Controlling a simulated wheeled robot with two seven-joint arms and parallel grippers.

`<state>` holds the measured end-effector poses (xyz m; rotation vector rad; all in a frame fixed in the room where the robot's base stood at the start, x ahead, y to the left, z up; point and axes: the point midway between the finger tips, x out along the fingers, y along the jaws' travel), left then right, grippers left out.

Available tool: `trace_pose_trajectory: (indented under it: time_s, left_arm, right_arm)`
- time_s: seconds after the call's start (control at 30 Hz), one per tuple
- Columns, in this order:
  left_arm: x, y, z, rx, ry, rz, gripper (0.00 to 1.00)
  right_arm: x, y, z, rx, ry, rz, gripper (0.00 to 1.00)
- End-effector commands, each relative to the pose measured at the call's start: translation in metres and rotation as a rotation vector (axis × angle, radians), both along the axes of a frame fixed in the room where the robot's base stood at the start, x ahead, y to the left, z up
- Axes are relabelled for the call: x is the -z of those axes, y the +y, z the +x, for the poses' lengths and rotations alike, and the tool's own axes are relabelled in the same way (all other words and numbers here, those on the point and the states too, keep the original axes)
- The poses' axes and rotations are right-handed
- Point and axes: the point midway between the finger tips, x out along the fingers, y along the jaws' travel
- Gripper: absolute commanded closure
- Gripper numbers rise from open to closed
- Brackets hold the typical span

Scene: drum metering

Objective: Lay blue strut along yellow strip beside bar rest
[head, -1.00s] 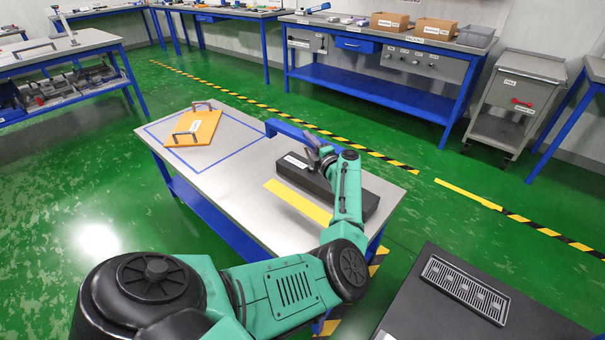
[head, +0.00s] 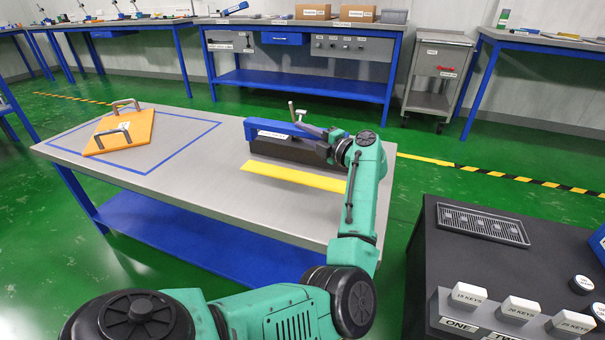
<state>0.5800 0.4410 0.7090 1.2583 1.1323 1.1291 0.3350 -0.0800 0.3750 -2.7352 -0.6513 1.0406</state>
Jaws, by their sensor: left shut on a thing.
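The blue strut (head: 272,126) is a bar held by my left gripper (head: 325,138), which is shut on it near its right end. The strut is over or against the black bar rest (head: 285,149), which carries a white label; I cannot tell whether they touch. The yellow strip (head: 298,176) lies flat on the table in front of the bar rest and is bare. My left wrist hides the right end of the bar rest. My right gripper is not in view.
An orange board (head: 120,132) with two handles lies at the left of the grey table (head: 205,177), partly inside a blue outline. A dark console (head: 435,255) with labelled blocks stands at the right. The table's front middle is clear.

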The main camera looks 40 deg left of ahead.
Motion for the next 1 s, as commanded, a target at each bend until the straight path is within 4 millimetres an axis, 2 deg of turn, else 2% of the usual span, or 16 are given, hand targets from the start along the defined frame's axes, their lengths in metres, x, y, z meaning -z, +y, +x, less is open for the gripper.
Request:
trace_pose_trajectory:
  time_s: [0.03,0.1,0.27,0.5,0.83,0.87,0.9,0.93,1.0]
  left_arm:
    - [0.019,0.000,0.000,0.001,0.002,0.004,1.00]
    - [0.034,0.001,0.000,0.000,0.001,0.004,1.00]
    - [0.052,0.000,0.000,0.000,-0.001,0.003,1.00]
    - [0.101,0.000,0.000,0.000,0.000,0.003,1.00]
    - [0.104,0.000,0.000,0.000,-0.002,0.003,1.00]
    - [0.105,0.000,0.000,0.000,-0.001,0.000,0.68]
    - [0.105,0.000,0.000,0.000,-0.001,0.000,0.52]
    - [0.105,0.000,0.000,0.000,-0.001,0.000,0.45]
    - [0.105,0.000,0.000,0.000,-0.001,0.000,0.45]
  right_arm:
    - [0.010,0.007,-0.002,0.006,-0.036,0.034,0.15]
    - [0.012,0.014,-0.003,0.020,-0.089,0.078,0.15]
    - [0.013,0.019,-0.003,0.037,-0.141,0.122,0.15]
    - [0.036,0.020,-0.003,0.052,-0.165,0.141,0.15]
    - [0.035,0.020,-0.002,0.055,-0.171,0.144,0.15]
    - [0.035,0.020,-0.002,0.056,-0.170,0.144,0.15]
    - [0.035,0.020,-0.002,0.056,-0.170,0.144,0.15]
    - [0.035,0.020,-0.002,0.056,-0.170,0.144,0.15]
    - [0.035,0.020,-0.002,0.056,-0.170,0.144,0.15]
